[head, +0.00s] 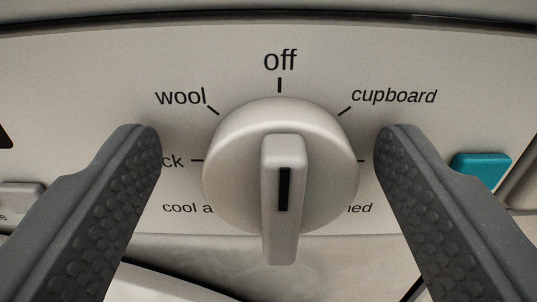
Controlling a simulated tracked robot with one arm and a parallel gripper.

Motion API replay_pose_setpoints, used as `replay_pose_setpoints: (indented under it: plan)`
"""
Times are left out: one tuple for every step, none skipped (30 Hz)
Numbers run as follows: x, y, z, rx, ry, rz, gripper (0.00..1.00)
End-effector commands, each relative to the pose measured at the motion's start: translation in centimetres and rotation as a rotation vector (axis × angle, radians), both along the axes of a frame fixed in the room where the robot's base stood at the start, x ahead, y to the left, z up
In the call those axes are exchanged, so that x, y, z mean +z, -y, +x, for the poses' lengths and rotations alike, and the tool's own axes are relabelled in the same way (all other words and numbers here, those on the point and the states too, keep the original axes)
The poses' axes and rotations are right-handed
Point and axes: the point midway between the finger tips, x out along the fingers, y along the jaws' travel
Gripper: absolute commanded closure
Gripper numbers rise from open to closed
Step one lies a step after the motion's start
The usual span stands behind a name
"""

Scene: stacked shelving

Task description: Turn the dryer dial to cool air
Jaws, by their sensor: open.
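The dryer dial (232,140) is a round pale knob with a raised vertical grip bar (281,150). A black line on the bar runs upright, in line with the "off" mark above. The "cool a…" label (180,208) is at the lower left of the dial, its end hidden behind the knob. My gripper (268,137) is open, with one dark grey finger on each side of the dial. Gaps show between both fingers and the knob, and nothing is held.
The panel (100,75) also carries "wool" at upper left and "cupboard" at upper right. Labels at left and lower right are partly covered. A teal button (481,166) is right of the right finger. A grey button (20,194) is at the left edge.

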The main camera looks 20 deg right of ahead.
Motion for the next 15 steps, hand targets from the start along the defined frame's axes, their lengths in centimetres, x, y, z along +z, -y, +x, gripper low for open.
replay_pose_setpoints:
  plan:
    - [0.0,0.16,-0.01,-0.002,0.0,0.0,0.32]
    - [0.01,0.22,-0.01,-0.003,0.0,0.0,0.35]
    - [-0.01,0.28,0.0,-0.004,0.0,0.0,0.46]
    - [-0.01,0.32,0.01,-0.005,0.0,0.0,0.54]
    - [-0.02,0.35,0.01,-0.005,0.0,0.0,0.63]
    - [-0.02,0.37,0.02,-0.006,0.0,0.0,0.74]
    - [-0.02,0.38,0.02,-0.006,0.0,0.0,0.75]
    - [-0.02,0.39,0.02,-0.006,0.0,0.0,0.75]
    - [-0.01,-0.29,0.04,-0.003,0.0,0.0,0.75]
    - [-0.02,0.03,0.03,-0.005,0.0,-0.001,0.75]
    - [-0.01,0.13,0.03,-0.005,0.0,-0.001,0.75]
    - [0.0,0.17,0.03,-0.004,-0.001,-0.003,0.75]
    - [0.01,0.17,0.04,-0.004,-0.002,-0.006,0.75]
    - [0.02,0.18,0.05,-0.004,-0.003,-0.01,0.75]
    - [0.04,0.19,0.06,-0.003,-0.005,-0.015,0.75]
